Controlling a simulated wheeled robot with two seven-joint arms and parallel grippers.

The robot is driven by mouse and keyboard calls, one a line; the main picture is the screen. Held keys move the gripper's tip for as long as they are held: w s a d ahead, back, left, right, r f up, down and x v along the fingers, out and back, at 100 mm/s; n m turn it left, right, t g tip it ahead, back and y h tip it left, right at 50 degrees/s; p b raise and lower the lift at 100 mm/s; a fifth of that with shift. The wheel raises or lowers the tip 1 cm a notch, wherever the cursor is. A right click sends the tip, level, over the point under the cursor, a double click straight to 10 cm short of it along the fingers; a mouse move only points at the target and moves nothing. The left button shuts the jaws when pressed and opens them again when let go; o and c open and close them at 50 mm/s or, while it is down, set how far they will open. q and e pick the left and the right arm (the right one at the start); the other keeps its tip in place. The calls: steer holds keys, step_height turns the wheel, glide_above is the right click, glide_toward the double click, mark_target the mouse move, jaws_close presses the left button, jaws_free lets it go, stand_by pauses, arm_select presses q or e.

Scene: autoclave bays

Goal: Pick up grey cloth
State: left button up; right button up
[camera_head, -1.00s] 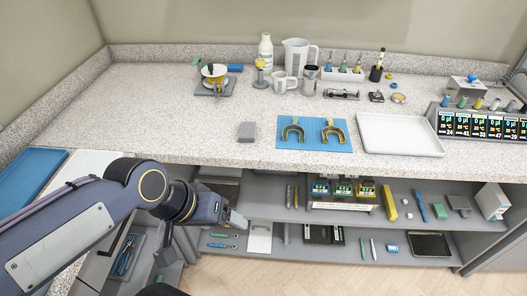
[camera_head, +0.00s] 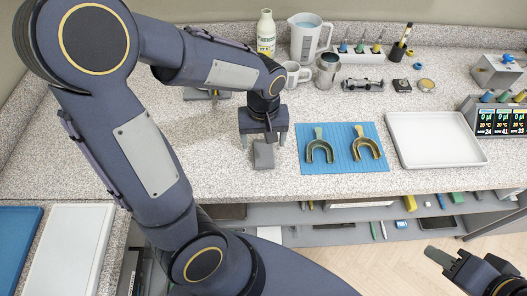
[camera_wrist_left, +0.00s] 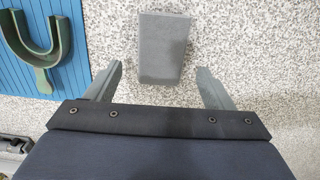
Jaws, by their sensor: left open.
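The grey cloth (camera_head: 264,156) is a small flat grey block lying on the speckled counter, left of the blue mat. It also shows in the left wrist view (camera_wrist_left: 164,40), its near end between my finger tips. My left gripper (camera_head: 264,139) is just behind the cloth in the head view, pointing down. In the wrist view my left gripper (camera_wrist_left: 160,68) is open, with a gap between each finger and the cloth; nothing is held. My right gripper (camera_head: 440,258) is at the lower right, away from the counter; its jaw opening is unclear.
The blue mat (camera_head: 333,167) with two U-shaped trays lies right of the cloth. A white tray (camera_head: 436,158) is further right. A white jug (camera_head: 309,48), bottle (camera_head: 266,33) and metal cup (camera_head: 327,70) stand behind. Counter left of the cloth is bare.

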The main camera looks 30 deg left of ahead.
arm_select(q)
step_height(320, 180, down, 3)
steer(key=shift+a+r, duration=0.15)
steer(key=c, duration=1)
steer(key=shift+r, duration=0.15)
